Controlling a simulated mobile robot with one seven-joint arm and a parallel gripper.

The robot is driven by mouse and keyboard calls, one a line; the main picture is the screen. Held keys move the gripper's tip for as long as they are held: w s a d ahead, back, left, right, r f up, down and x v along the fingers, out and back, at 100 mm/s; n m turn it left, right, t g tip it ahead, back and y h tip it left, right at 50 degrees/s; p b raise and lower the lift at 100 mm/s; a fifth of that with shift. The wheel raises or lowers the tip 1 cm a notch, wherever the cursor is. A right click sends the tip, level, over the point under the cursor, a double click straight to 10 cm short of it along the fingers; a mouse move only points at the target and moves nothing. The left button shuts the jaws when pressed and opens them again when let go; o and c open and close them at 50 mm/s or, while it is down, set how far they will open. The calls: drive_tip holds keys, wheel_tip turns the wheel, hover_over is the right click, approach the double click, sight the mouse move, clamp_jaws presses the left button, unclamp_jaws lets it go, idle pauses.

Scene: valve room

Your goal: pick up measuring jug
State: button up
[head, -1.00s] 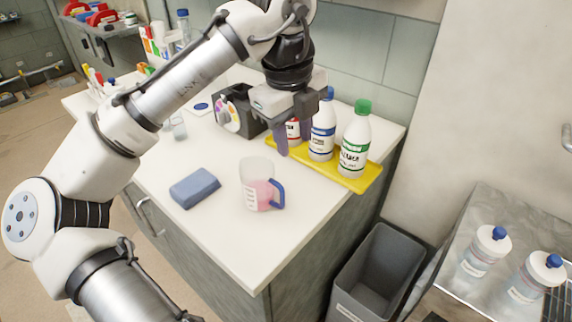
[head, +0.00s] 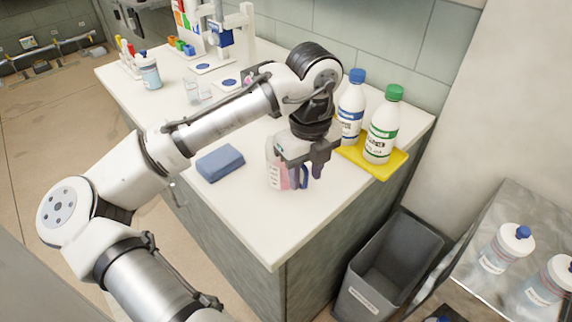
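The measuring jug (head: 274,170) stands upright on the white counter, a clear jug with pink liquid and a blue handle on its right. My gripper (head: 306,178) is lowered at the jug's right side, pointing down. Its two fingers are apart, with the blue handle showing between them. The gripper body hides part of the jug's rim. I cannot tell whether a finger touches the jug.
A blue sponge-like block (head: 220,163) lies left of the jug. A yellow tray (head: 394,168) behind right holds a blue-capped bottle (head: 351,108) and a green-capped bottle (head: 382,132). A grey bin (head: 388,270) stands below the counter's right edge.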

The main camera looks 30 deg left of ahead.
drive_tip(key=shift+f, duration=1.15)
clamp_jaws()
